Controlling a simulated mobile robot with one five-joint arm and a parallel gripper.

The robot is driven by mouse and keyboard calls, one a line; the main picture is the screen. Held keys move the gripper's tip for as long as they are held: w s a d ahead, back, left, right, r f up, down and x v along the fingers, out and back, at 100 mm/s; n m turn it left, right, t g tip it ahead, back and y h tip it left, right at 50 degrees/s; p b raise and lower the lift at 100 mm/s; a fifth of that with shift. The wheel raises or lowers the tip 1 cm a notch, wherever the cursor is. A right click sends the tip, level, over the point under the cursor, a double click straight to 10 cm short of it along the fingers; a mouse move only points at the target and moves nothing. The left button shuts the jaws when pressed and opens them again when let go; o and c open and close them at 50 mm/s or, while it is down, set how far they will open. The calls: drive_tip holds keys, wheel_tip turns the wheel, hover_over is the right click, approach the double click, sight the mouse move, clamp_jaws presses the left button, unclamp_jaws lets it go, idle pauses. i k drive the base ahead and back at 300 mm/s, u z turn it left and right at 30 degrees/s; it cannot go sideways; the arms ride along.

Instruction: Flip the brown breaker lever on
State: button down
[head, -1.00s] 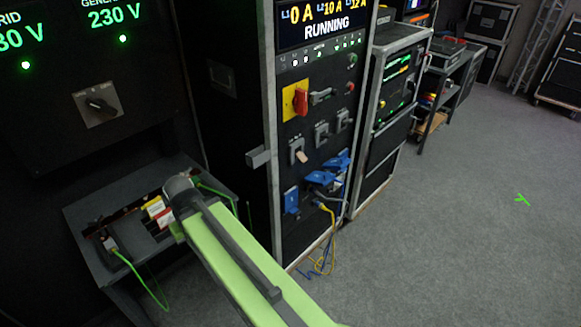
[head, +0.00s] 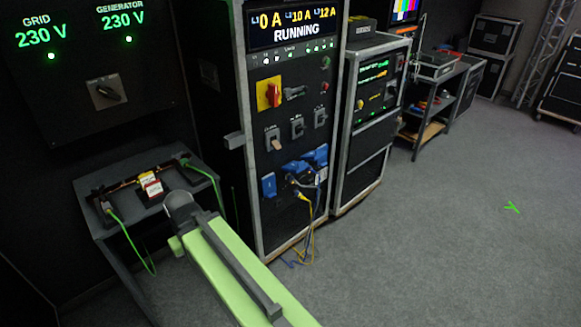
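The breaker with a brown, tan-tipped lever (head: 277,144) is on the front of the tall black cabinet (head: 258,215), below the red rotary switch. Its lever appears to point down. Two similar breakers with grey levers, a middle one (head: 297,127) and a right one (head: 320,117), sit up and to its right. My green arm reaches in from the bottom edge to a grey joint, left of and below the breaker. My gripper does not show, so its opening and anything in it are hidden.
A display (head: 296,22) reading RUNNING tops the cabinet. A red rotary switch on a yellow plate (head: 269,93) and blue sockets (head: 306,165) with hanging cables share its front. A grey handle (head: 234,140) juts from its left edge. A small table (head: 110,180) stands left.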

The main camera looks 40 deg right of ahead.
sight(275, 143)
drive_tip(key=u, duration=0.1)
drive_tip(key=k, duration=0.45)
drive_tip(key=z, duration=1)
drive_tip(key=i, duration=1)
drive_tip(key=z, duration=0.25)
drive_tip(key=k, duration=0.55)
drive_tip(key=u, duration=1.45)
drive_tip(key=i, duration=0.45)
drive_tip(key=z, duration=0.05)
